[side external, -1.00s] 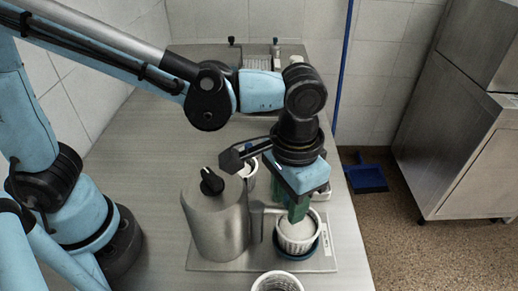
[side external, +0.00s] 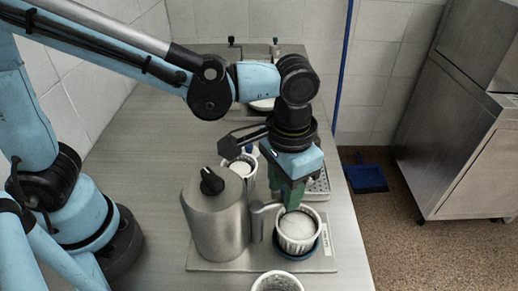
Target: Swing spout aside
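A steel canister (side external: 218,222) with a black knob on its lid stands on a metal base plate (side external: 222,267). Its spout (side external: 265,208) sticks out to the right, its end close to the rim of a white perforated basket (side external: 298,243). The basket holds white contents and sits on a blue round holder. My gripper (side external: 287,204) points down with green fingers at the end of the spout, just behind the basket. The fingertips overlap the spout end and basket rim, so I cannot tell whether they touch or grip the spout.
Another white basket (side external: 277,284) stands at the front edge of the picture. A grated tray (side external: 318,184) lies right of my gripper. The steel table (side external: 140,175) is clear on the left.

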